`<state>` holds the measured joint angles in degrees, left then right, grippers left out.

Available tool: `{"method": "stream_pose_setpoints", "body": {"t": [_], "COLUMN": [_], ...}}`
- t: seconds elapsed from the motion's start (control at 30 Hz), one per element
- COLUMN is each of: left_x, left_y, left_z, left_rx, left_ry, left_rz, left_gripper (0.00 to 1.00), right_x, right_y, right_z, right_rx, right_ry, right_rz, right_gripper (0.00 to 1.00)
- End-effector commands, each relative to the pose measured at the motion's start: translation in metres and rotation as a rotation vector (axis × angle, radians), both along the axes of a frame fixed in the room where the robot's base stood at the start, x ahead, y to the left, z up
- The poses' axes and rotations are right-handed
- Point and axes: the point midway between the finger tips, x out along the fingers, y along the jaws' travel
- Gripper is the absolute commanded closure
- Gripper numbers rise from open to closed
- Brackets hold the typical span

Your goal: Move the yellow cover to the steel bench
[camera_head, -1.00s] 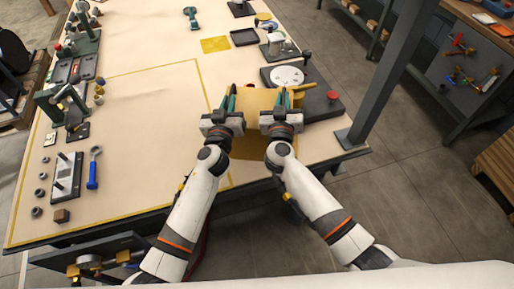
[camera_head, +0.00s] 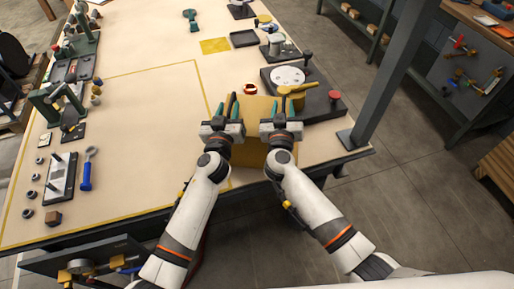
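Contact between the fingers and the cover cannot be made out. I cannot identify a steel bench with certainty.
A dark fixture (camera_head: 322,104) with a pale disc, yellow lever and red knob stands just right of the grippers. A reddish ring (camera_head: 250,89) lies behind the cover. A grey post (camera_head: 388,75) rises at the right. The yellow-outlined table area (camera_head: 140,130) at the left is clear.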

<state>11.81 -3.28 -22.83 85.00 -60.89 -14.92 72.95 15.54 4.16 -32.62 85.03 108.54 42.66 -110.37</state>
Motion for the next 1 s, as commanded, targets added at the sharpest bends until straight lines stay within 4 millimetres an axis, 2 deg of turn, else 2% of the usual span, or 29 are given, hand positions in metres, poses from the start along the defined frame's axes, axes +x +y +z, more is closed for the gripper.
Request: {"method": "stream_pose_setpoints", "body": {"t": [0.17,0.27,0.5,0.7,0.87,1.0], "left_x": [-0.006,-0.020,-0.071,-0.105,-0.117,-0.119], "left_y": [0.001,0.003,0.012,0.018,0.021,0.021], "left_z": [-0.001,-0.002,-0.002,-0.001,-0.001,0.000], "left_rx": [-0.001,-0.001,-0.002,-0.002,-0.001,0.000], "left_ry": [0.002,0.002,0.003,0.002,0.000,-0.001], "left_rz": [-0.001,-0.001,-0.001,0.001,0.000,0.000], "left_gripper": [0.66,0.66,0.66,0.66,0.66,0.66], "right_x": [0.000,0.000,0.000,0.000,0.000,-0.011], "right_y": [0.000,0.000,0.000,0.000,0.000,0.003], "right_z": [0.001,0.001,0.002,0.002,0.001,0.001], "right_rx": [0.002,0.002,0.001,0.001,0.001,0.003], "right_ry": [-0.002,-0.002,-0.003,-0.003,-0.003,-0.002], "right_rz": [0.000,0.000,0.001,0.001,0.001,0.001], "right_gripper": [0.66,0.66,0.66,0.66,0.66,0.66]}}
